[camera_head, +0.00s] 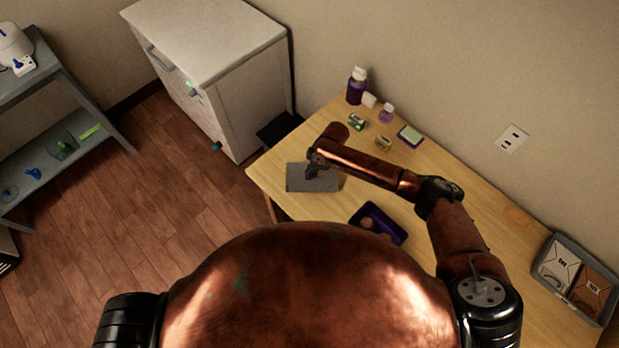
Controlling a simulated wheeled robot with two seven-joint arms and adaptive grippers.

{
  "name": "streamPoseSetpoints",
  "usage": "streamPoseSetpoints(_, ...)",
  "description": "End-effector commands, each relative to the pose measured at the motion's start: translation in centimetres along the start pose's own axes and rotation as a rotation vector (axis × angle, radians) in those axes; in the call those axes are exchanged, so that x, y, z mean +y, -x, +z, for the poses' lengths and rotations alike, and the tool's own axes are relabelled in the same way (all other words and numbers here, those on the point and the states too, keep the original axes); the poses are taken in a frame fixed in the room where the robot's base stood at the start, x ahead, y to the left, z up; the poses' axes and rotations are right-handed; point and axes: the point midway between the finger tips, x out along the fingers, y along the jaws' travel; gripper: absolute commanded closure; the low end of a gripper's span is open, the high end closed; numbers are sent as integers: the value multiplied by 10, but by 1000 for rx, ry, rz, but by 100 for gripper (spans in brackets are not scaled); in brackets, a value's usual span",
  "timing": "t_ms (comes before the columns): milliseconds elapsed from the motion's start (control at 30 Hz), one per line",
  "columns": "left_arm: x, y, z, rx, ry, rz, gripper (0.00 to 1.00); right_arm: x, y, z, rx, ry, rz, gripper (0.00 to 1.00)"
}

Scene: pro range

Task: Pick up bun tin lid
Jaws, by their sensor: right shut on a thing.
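The bun tin lid (306,184) appears as a flat grey rectangle near the left edge of the wooden table. My right gripper (313,172) is at the lid's far side, shut on it. The fingertips are small and dark here, and I cannot tell whether the lid touches the table or hangs just above it. A dark purple bun tin (391,229) with round hollows lies on the table to the right and nearer to me, partly hidden by my body. My left gripper is not in view.
A purple bottle (355,90), a smaller bottle (386,113), a green-and-white item (410,135) and small boxes stand along the table's back. A grey tray (585,306) with two packets is at the right. A white cabinet (225,90) stands beyond the table's left end.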

Motion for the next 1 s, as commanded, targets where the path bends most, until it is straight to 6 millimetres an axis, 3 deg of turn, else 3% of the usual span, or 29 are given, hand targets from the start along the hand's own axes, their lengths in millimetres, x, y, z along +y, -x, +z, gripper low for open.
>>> streamPoseSetpoints(1000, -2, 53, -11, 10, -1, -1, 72, 0, 58, -18, 0, 1, 0, 100)
